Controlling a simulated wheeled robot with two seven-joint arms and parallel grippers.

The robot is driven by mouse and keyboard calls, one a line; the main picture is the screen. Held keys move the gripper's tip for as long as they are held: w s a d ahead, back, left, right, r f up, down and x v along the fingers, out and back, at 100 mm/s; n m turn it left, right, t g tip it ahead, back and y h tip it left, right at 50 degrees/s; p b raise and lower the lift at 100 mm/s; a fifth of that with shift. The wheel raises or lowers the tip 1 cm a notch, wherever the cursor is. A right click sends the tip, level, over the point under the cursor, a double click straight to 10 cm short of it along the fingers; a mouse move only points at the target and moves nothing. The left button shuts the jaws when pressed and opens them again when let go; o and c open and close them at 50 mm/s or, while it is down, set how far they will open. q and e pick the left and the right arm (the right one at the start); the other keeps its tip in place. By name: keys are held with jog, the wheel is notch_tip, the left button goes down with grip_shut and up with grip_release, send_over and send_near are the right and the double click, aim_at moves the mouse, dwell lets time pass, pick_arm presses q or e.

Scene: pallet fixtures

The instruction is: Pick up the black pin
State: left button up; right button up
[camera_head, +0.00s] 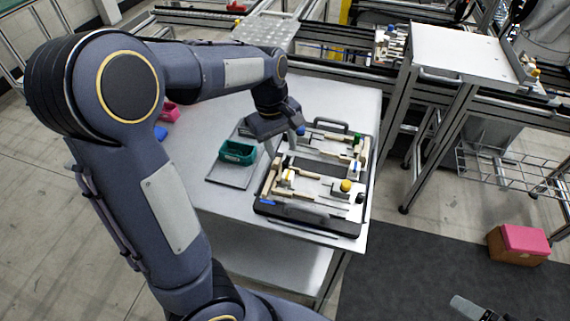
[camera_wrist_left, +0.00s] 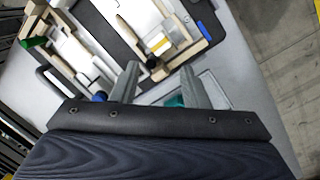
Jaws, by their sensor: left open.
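The black pin seems to be the small dark round-topped piece (camera_wrist_left: 153,62) beside a yellow-and-white part in the left wrist view. In the head view a small dark piece (camera_head: 285,161) shows near the left side of the black-framed pallet (camera_head: 325,233). My left gripper (camera_wrist_left: 160,75) is open, with nothing between its fingers. Its fingers point toward the pallet edge, and the dark piece lies just ahead, between the fingertips in the picture. In the head view my left gripper (camera_head: 292,133) hangs over the pallet's far-left side. Part of my right gripper (camera_head: 468,307) shows at the bottom right edge.
A teal bin (camera_head: 238,153) stands on a grey plate (camera_head: 229,174) left of the pallet. The pallet holds several wooden fixtures, a yellow knob (camera_head: 346,186) and green and blue parts. A grey cart (camera_head: 465,52) stands at right. The white table (camera_head: 205,203) has free room at front left.

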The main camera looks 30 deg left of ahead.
aim_at(286, 162)
pick_arm(q)
jog(key=shift+w+a+r+n+g+y, duration=0.15)
jog(key=shift+w+n+y, duration=0.2)
jog(key=shift+w, duration=0.3)
jog(key=shift+w+f+n+g+y, duration=0.15)
jog(key=shift+w+n+y, duration=0.2)
jog(key=shift+w, duration=0.45)
notch_tip(286, 162, down, 8)
jog(key=shift+w+a+r+p, duration=0.1)
jog(key=shift+p, duration=0.5)
jog(key=shift+c, duration=0.4)
grip_shut()
